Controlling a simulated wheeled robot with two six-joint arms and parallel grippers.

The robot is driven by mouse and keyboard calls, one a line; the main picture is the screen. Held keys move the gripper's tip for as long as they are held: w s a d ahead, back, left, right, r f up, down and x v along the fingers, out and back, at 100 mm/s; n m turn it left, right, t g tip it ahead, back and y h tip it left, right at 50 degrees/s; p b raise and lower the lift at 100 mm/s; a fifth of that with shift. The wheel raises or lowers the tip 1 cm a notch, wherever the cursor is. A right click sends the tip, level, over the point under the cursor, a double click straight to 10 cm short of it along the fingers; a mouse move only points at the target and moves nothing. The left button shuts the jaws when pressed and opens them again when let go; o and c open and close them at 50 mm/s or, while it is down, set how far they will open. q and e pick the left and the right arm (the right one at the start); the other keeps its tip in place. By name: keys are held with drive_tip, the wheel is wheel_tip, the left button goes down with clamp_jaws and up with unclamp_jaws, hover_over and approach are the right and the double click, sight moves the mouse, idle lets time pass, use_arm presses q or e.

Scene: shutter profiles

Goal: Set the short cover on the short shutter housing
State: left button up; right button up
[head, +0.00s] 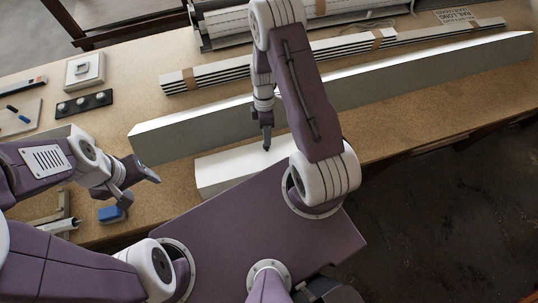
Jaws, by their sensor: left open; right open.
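A short box-shaped piece with a bright white top (235,167) lies on the workbench, in front of a much longer box of the same look. It looks like the short shutter housing; I cannot tell whether its white top is the short cover. My purple body and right arm hide its right part. My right gripper (267,143) points down over this short piece, open, with nothing visible in it. I cannot tell whether its tips touch the white top. My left gripper (139,184) is open and empty over the bench, left of the short piece.
The long box (420,75) runs across the bench behind the short piece. Bundled slats (225,72) lie further back. A blue block (111,214) is near my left gripper. A black strip with knobs (84,104) and a white switch box (85,70) sit at left.

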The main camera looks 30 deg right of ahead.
sight(268, 156)
drive_tip(key=p+x, duration=0.1)
drive_tip(key=x, duration=0.1)
drive_tip(key=p+x, duration=0.1)
drive_tip(key=x, duration=0.1)
drive_tip(key=shift+s+f, duration=0.2)
drive_tip(key=shift+s, duration=0.1)
drive_tip(key=shift+w+f, duration=0.1)
drive_tip(key=shift+f, duration=0.15)
clamp_jaws()
drive_tip(key=shift+r, duration=0.2)
